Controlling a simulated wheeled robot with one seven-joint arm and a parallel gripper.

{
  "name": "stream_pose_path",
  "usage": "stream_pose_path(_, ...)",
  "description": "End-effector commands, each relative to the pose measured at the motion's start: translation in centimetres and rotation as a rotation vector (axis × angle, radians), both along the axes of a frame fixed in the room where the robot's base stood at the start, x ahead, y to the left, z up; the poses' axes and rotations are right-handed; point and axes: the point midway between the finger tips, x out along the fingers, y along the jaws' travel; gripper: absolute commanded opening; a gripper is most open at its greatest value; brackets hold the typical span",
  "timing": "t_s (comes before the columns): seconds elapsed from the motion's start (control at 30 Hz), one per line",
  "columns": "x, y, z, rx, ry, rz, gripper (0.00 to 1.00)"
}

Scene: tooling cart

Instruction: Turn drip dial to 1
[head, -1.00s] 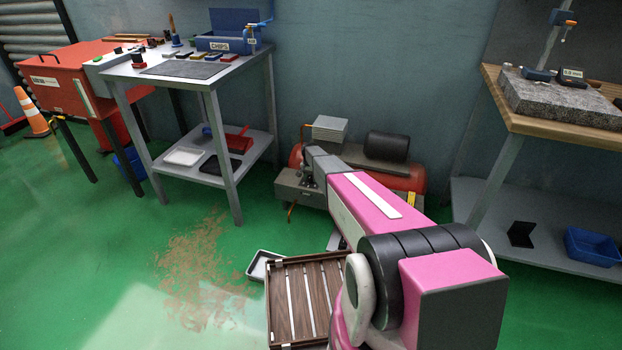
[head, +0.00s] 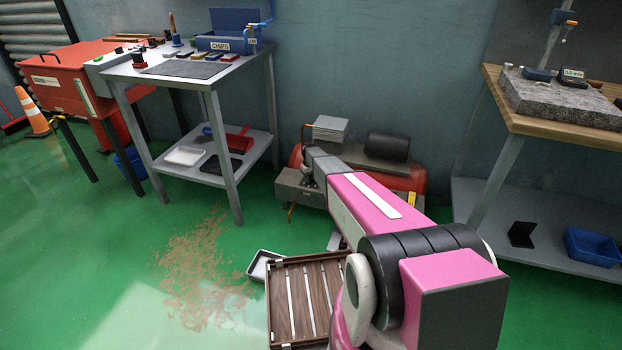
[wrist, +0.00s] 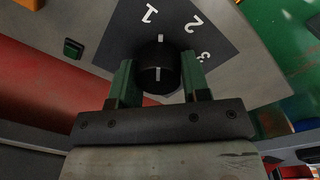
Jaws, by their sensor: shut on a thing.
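The drip dial (wrist: 155,54) is a black round knob with a white pointer line, on a dark plate (wrist: 118,38) marked 1, 2 and 3 in white, in the wrist view. The line points up, between the 1 and the 2 and nearer the 1. My gripper (wrist: 158,76) has its two green fingers on either side of the knob and is shut on it. In the head view my pink arm reaches toward the far wall, and neither my fingers nor the dial can be made out there.
A grey machine with a red tank (head: 408,180) stands by the wall ahead. A slatted wooden crate (head: 273,300) and a small tray (head: 262,264) are on the floor. A steel table (head: 130,75) is at left, a wooden-topped bench (head: 520,122) at right. Open green floor lies at left.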

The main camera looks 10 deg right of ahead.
Motion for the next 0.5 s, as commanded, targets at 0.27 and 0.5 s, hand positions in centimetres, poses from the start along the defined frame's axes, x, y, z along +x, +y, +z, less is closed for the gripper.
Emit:
stream_pose_path(0.27, -0.06, 0.05, 0.08, 0.000, -0.001, 0.175, 0.19)
stream_pose_path(0.5, -0.09, 0.06, 0.08, 0.000, -0.001, 0.255, 0.19)
